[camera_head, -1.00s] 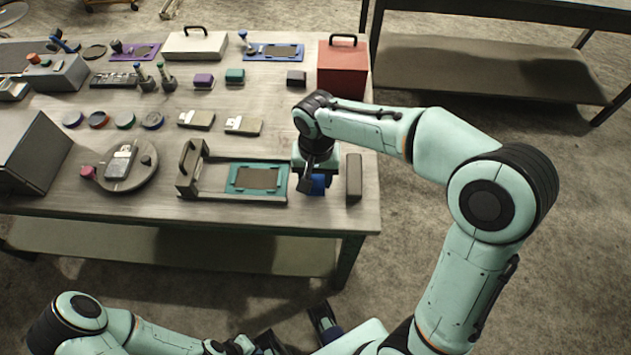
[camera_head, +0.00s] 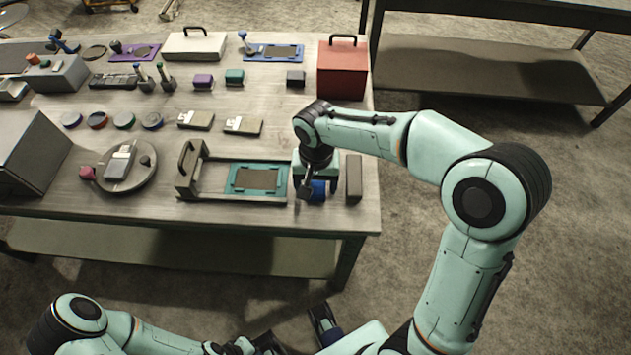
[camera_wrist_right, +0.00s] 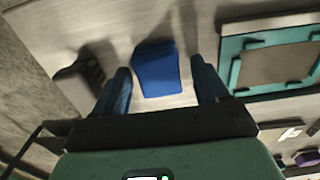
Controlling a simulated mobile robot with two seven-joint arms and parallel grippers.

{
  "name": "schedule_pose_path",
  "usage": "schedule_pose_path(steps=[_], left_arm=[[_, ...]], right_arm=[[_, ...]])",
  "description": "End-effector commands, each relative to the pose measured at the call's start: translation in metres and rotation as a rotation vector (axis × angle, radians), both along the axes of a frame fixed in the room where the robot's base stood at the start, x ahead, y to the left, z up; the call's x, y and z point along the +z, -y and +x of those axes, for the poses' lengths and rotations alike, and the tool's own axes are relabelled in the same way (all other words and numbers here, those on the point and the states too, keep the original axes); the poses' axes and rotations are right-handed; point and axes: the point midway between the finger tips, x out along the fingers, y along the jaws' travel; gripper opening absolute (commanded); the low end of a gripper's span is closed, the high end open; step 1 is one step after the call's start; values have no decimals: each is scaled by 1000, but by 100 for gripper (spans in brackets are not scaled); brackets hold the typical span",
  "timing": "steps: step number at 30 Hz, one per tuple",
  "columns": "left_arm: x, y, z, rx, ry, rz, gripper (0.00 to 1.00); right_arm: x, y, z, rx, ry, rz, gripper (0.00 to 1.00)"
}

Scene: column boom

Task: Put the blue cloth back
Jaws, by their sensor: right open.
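The blue cloth (camera_head: 319,189) is a small folded block near the table's front edge. It lies between the teal-framed fixture and a dark block, partly hidden by my right gripper (camera_head: 308,192). In the right wrist view the blue cloth (camera_wrist_right: 157,72) lies flat on the table between the two spread fingers of my right gripper (camera_wrist_right: 161,68). Gaps show on both sides of it, so the gripper is open and not holding it. My left arm is low at the bottom left, clear of the table; its gripper end (camera_head: 250,345) is too dark and cropped to read.
The teal-framed fixture (camera_head: 257,179) stands left of the cloth and a dark block (camera_head: 354,177) right of it. A red box (camera_head: 342,69) stands at the back right. A round tray (camera_head: 128,183) is at the left. Open table shows behind the fixture.

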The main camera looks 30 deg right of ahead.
Motion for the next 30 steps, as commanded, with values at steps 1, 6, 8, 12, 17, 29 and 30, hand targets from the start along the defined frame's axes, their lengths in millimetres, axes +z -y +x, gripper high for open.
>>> schedule_pose_path(steps=[1, 6, 8, 12, 17, 29, 30], left_arm=[[2, 0, 1, 0, 1, 0, 0], [7, 0, 2, 0, 2, 0, 0], [9, 0, 3, 0, 3, 0, 0], [14, 0, 4, 0, 6, 0, 0], [19, 0, 6, 0, 7, 0, 0], [21, 0, 7, -1, 8, 0, 0], [21, 0, 7, -1, 8, 0, 0]], right_arm=[[6, 0, 1, 0, 3, 1, 74], [34, 0, 1, 0, 8, 1, 74], [48, 0, 2, 1, 8, 1, 74], [79, 0, 1, -1, 7, 2, 74], [106, 0, 1, 0, 4, 1, 74], [123, 0, 0, 1, 1, 0, 74], [123, 0, 0, 1, 1, 0, 74]])
